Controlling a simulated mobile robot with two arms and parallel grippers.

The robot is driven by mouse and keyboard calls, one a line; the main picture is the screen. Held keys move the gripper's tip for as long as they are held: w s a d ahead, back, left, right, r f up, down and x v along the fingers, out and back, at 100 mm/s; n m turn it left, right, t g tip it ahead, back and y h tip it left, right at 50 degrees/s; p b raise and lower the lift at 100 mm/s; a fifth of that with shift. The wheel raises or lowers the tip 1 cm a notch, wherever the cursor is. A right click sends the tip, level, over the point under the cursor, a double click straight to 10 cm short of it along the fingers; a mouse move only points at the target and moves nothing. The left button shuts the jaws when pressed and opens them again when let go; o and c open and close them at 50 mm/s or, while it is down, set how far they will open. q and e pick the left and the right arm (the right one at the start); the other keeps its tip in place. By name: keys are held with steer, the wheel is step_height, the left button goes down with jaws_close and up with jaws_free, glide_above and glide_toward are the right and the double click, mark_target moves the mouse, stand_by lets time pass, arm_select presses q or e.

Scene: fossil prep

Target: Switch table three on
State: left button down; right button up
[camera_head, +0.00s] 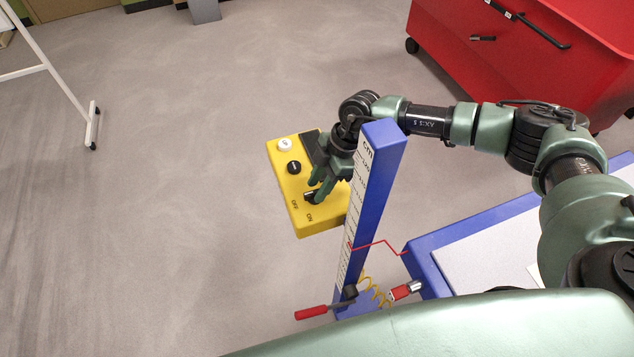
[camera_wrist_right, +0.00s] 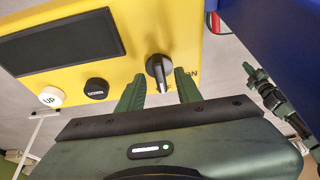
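A yellow control box (camera_head: 318,222) hangs beside the blue post of the table. It has a white UP button (camera_head: 285,145), a black DOWN button (camera_head: 294,167), a dark display (camera_wrist_right: 62,46) and a black rotary knob (camera_wrist_right: 158,68) with OFF and ON labels. My right gripper (camera_head: 316,190) is at the knob, with its fingers apart on either side of it; in the right wrist view (camera_wrist_right: 160,88) a gap shows between fingers and knob. I cannot tell the knob's exact setting. Part of my left arm (camera_wrist_right: 275,100) shows small in the right wrist view.
A blue post with a cm scale (camera_head: 372,190) stands right beside my right gripper. A blue-edged table (camera_head: 430,275) is at the lower right, with a red-handled tool (camera_head: 312,312) near the post.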

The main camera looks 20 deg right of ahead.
steer(key=shift+a+f, duration=0.15)
steer(key=shift+f, duration=0.15)
steer(key=shift+a+f, duration=0.1)
steer(key=shift+f, duration=0.05)
arm_select(q)
steer(key=shift+w+d+r, duration=0.15)
steer(key=shift+w+d, duration=0.15)
steer(key=shift+w, duration=0.25)
arm_select(e)
jaws_close()
